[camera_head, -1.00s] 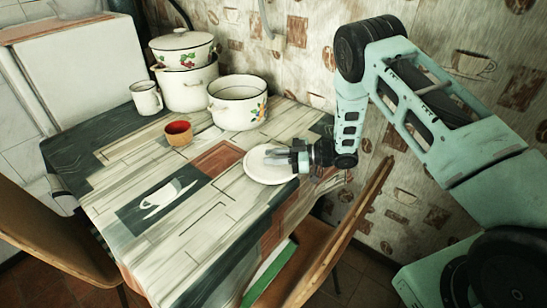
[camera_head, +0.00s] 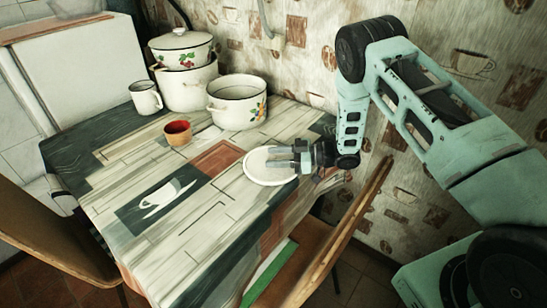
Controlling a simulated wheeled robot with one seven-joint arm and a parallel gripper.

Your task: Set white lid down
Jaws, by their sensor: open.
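The white lid (camera_head: 262,174) lies flat at the right side of the patterned table (camera_head: 215,212), near its edge. My gripper (camera_head: 272,158) reaches in from the right, with its fingers over the lid's upper part. The jaws are open. The fingers hide part of the lid, including its middle. I cannot tell whether the fingers touch the lid.
An open white pot (camera_head: 233,118) stands behind the lid. A red-and-tan cup (camera_head: 178,133), a white mug (camera_head: 145,98) and stacked pots (camera_head: 187,88) stand farther left. The front of the table is clear. Wooden chairs flank it.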

